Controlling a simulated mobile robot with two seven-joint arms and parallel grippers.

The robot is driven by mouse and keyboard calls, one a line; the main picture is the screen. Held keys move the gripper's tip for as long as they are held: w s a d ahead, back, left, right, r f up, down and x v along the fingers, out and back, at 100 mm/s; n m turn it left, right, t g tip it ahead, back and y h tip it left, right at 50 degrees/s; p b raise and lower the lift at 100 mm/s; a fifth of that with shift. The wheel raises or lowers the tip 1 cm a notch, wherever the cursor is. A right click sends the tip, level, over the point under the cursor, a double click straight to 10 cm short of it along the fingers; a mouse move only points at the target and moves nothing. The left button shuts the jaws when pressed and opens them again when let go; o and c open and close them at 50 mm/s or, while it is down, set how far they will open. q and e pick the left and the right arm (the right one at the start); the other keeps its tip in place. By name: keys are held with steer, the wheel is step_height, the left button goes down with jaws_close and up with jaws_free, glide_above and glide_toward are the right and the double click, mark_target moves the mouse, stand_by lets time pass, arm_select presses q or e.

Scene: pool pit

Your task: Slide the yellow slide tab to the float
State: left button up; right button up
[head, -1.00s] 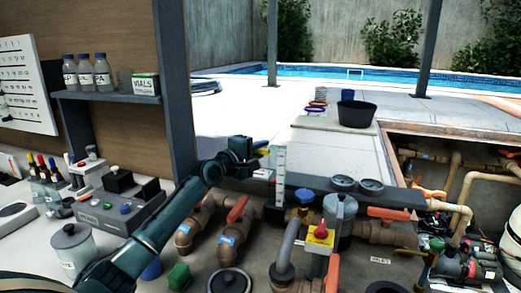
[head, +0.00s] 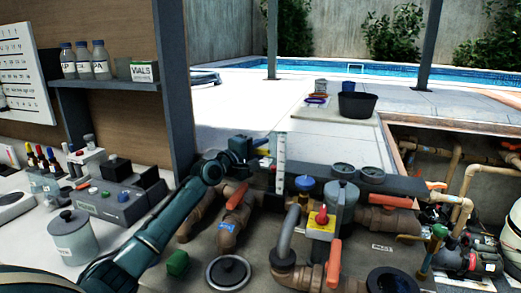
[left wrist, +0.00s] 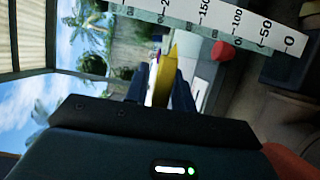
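The yellow slide tab (head: 264,151) is at the left side of an upright white scale (head: 281,158). My left gripper (head: 252,149) is at the tab. In the left wrist view the yellow tab (left wrist: 166,76) lies between my two dark fingers, which look closed on it; a thin strip of background shows beside it. The scale (left wrist: 228,22) runs across the top of that view with printed numbers. A small red piece (head: 272,168), perhaps the float, sits a little below the tab; a red shape (left wrist: 222,52) also shows by the scale in the wrist view. My right gripper is out of view.
Right of the scale are two round gauges (head: 344,170), a blue knob (head: 304,183) and a yellow box (head: 320,224). A wooden-backed shelf post (head: 173,90) stands behind my arm at left.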

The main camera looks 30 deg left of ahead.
arm_select(q)
steer(key=shift+o, duration=1)
steer(key=shift+s, duration=0.1)
steer(key=shift+s, duration=0.35)
steer(key=s+a+b, duration=0.1)
steer(key=s+a, duration=0.1)
steer(key=s, duration=1)
